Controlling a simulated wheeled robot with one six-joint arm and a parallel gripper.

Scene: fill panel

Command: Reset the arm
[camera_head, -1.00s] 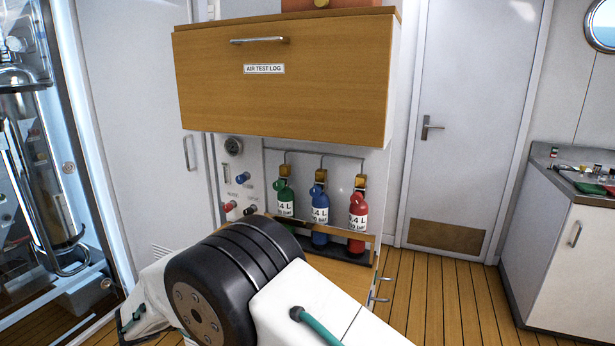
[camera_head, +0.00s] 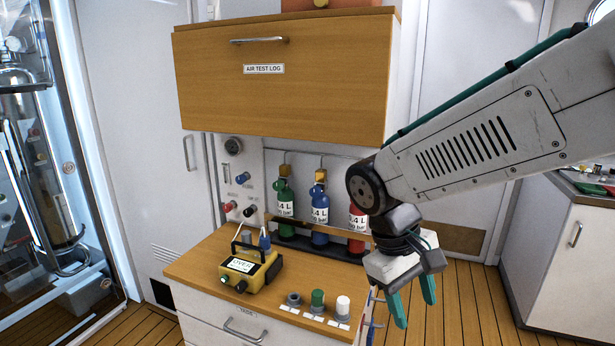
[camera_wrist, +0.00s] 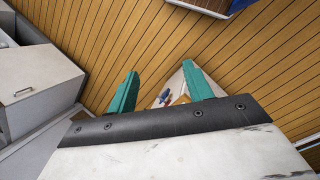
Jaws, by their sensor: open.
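My gripper (camera_head: 413,303) hangs at the lower right in the head view, with its two teal fingers pointing down and apart. It is open and nothing is between the fingers. It is just right of the wooden counter, over the plank floor. In the wrist view my gripper (camera_wrist: 158,90) shows both teal fingers spread, with the floor and a small corner of something with red and blue parts beyond them. My white arm reaches in from the right edge of the head view and partly covers the red cylinder (camera_head: 357,218).
The counter (camera_head: 205,262) holds a yellow device (camera_head: 262,272), a green-topped piece (camera_head: 318,298) and a white-topped piece (camera_head: 343,304). Green (camera_head: 285,207) and blue (camera_head: 320,207) cylinders stand behind a rail. A wooden cabinet (camera_head: 290,100) overhangs them. A cabinet (camera_head: 555,235) stands at right.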

